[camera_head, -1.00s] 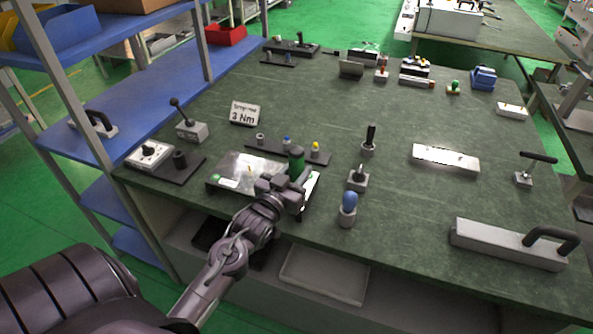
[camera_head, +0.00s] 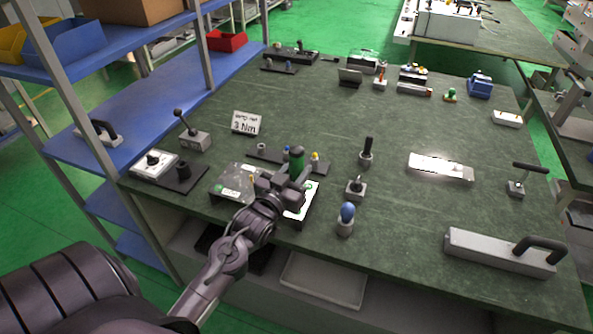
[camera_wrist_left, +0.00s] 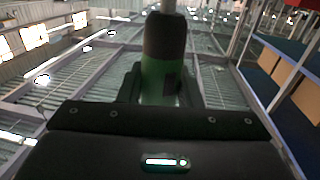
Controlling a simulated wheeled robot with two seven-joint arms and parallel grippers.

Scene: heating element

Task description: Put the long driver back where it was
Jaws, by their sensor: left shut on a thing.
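My left gripper (camera_head: 283,187) is shut on the green handle of the long driver (camera_head: 296,163). The handle stands roughly upright at the front of the bench in the head view. In the left wrist view the driver's green and black handle (camera_wrist_left: 164,55) rises from between the fingers, with a pale shaft at the top edge. A dark strip holder (camera_head: 262,153) with grey, blue and yellow-topped pieces lies just behind the gripper. The gripper and driver hide part of it, and I cannot tell whether they touch. My right gripper is not in view.
A low stand with a clear-covered plate (camera_head: 236,183) lies left of and under my gripper. A blue-topped tool (camera_head: 346,218) and black-handled tools (camera_head: 366,152) stand to the right. A "3 Nm" sign (camera_head: 246,123) stands behind.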

